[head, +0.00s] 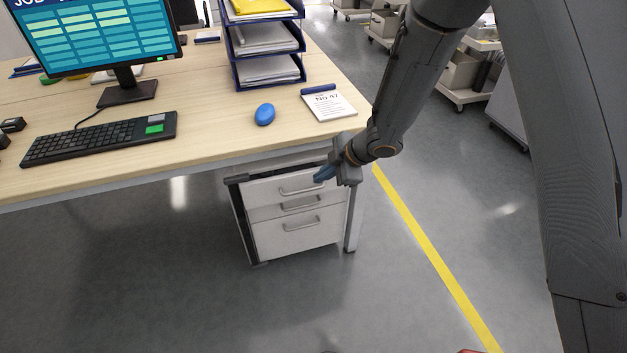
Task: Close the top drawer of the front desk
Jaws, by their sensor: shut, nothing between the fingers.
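The front desk (215,140) has a pale wood top and fills the left and middle of the head view. A white drawer unit (257,236) stands under its right end, with three grey bar handles. The top drawer (262,190) is the uppermost front; from this angle I cannot tell whether it stands out from the unit. My gripper (320,176), with blue fingertips, is shut and empty. It is at the right part of the top drawer, close to its handle (301,190). I cannot tell whether the fingers touch the front. My gripper hides the drawer's upper right corner.
The floor right of the yellow line (430,248) is clear; trolleys (465,75) stand behind.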

